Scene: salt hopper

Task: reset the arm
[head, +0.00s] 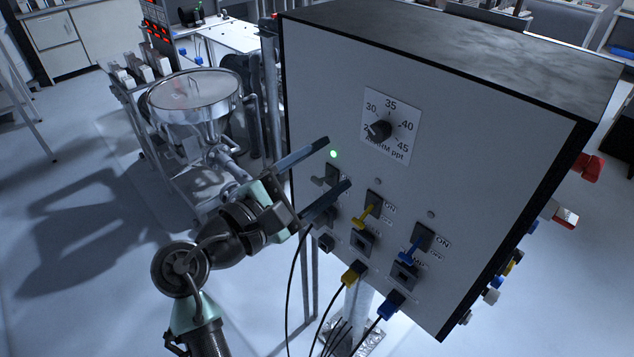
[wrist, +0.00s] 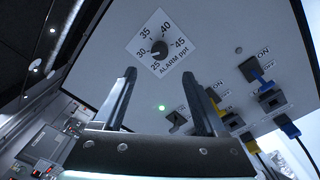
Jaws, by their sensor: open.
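My gripper (head: 338,165) is open and empty. Its two dark fingers reach toward the front of a grey control box (head: 330,80), over the left part of the panel, near a lit green lamp (head: 333,154). In the wrist view the fingers (wrist: 162,100) stand apart with the panel (wrist: 215,60) behind them, and the green lamp (wrist: 162,108) shows between them. I cannot tell whether a fingertip touches the panel. A dark lever switch (head: 333,175) sits just below the lamp, partly hidden by the fingers.
The panel carries an alarm knob (head: 379,130), a yellow switch (head: 369,210) and a blue switch (head: 416,248). Yellow (head: 354,273) and blue (head: 391,303) plugs with hanging cables are below. A steel hopper (head: 195,95) stands behind my arm at left. Open floor (head: 70,240) lies at far left.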

